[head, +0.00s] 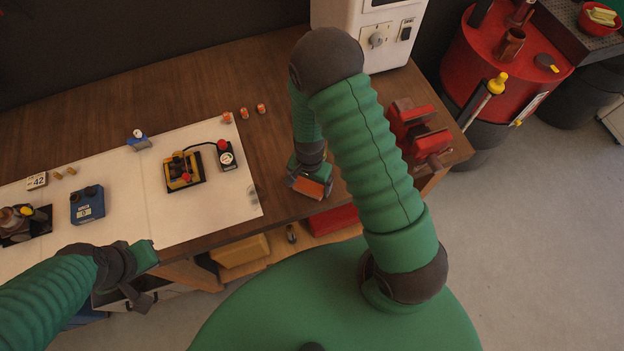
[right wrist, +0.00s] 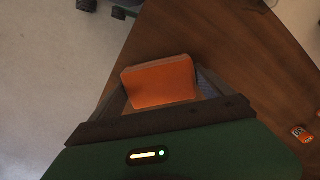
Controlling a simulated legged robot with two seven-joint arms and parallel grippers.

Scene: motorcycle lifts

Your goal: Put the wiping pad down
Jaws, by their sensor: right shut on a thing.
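The wiping pad (head: 307,188) is an orange block held in my right gripper (head: 312,184), over the front edge of the wooden bench. It also shows in the right wrist view (right wrist: 160,82), orange on its broad face, with a grey finger on each side. I cannot tell whether the pad touches the bench top. My left gripper (head: 146,280) is at the lower left, in front of the bench edge.
The bench (head: 280,135) has bare wood around the right gripper. A white mat (head: 225,200) to the left holds a yellow-and-black device (head: 183,170) and a blue box (head: 87,205). A red vise (head: 420,135) stands at right, a white machine (head: 375,35) behind. Small orange cylinders (head: 244,113) stand near the mat.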

